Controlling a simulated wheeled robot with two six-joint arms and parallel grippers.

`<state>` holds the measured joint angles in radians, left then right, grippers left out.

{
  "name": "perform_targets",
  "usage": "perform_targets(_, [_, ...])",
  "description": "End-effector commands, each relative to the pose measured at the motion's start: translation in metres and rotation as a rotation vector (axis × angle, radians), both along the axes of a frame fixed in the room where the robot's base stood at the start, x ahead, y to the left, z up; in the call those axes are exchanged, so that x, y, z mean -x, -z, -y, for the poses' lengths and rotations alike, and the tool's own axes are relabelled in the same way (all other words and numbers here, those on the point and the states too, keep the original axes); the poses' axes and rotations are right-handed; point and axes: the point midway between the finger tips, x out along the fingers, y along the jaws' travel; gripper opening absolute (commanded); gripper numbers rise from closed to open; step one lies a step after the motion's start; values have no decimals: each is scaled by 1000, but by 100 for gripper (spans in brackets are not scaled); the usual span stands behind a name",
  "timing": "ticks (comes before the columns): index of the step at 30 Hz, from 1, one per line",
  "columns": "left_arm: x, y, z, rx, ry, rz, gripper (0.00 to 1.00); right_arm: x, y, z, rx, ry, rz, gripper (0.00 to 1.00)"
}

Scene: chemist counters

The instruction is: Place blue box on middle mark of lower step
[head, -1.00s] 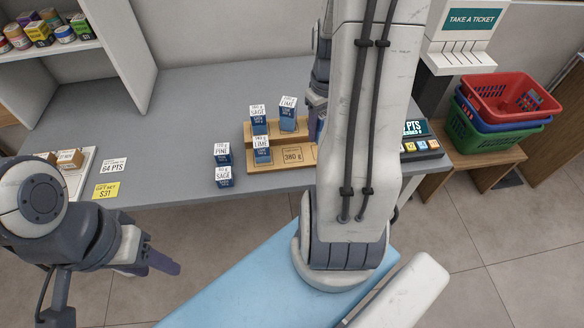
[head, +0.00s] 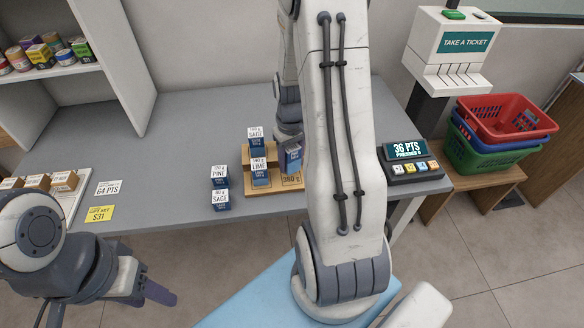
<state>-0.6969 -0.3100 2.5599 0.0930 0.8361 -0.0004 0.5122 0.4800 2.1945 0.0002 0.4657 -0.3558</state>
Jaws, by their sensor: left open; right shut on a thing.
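The blue box (head: 292,158) is at the wooden two-step stand (head: 286,187), just behind the "380 g" label on the lower step. My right gripper (head: 289,139) comes down on it from above and is shut on it. I cannot tell whether the box touches the step. My forearm hides the stand's right part. A blue SAGE box (head: 256,143) stands on the upper step. A blue LIME box (head: 261,172) stands on the lower step, left of the held box. My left gripper (head: 158,293) is open and empty, low at the left, off the counter's front edge.
PINE (head: 219,176) and SAGE (head: 220,200) boxes stand left of the stand on the grey counter (head: 180,150). A points display (head: 410,158) is right of my arm. The counter between shelf and stand is clear.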

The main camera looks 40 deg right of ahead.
Motion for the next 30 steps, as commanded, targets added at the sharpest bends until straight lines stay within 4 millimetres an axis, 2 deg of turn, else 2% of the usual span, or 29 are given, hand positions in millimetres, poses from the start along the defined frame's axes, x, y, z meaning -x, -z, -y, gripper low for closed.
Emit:
perform_targets(3, [0, -1, 0, 0, 0, 0, 50, 1, 19, -1, -3, 1, -6, 0])
perform_targets(7, [0, -2, 0, 0, 0, 0, 50, 1, 34, 0, -1, 1, -3, 0])
perform_targets(20, [0, 2, 0, 0, 0, 0, 50, 1, 41, 0, 0, 1, -1, 0])
perform_targets(21, [0, 1, 0, 0, 0, 0, 50, 1, 40, 0, 0, 1, -1, 68])
perform_targets(22, [0, 0, 0, 0, 0, 0, 50, 1, 40, 0, 0, 1, -1, 79])
perform_targets(23, [0, 0, 0, 0, 0, 0, 50, 1, 40, 0, 0, 1, -1, 82])
perform_targets(30, [0, 0, 0, 0, 0, 0, 50, 1, 40, 0, 0, 1, -1, 82])
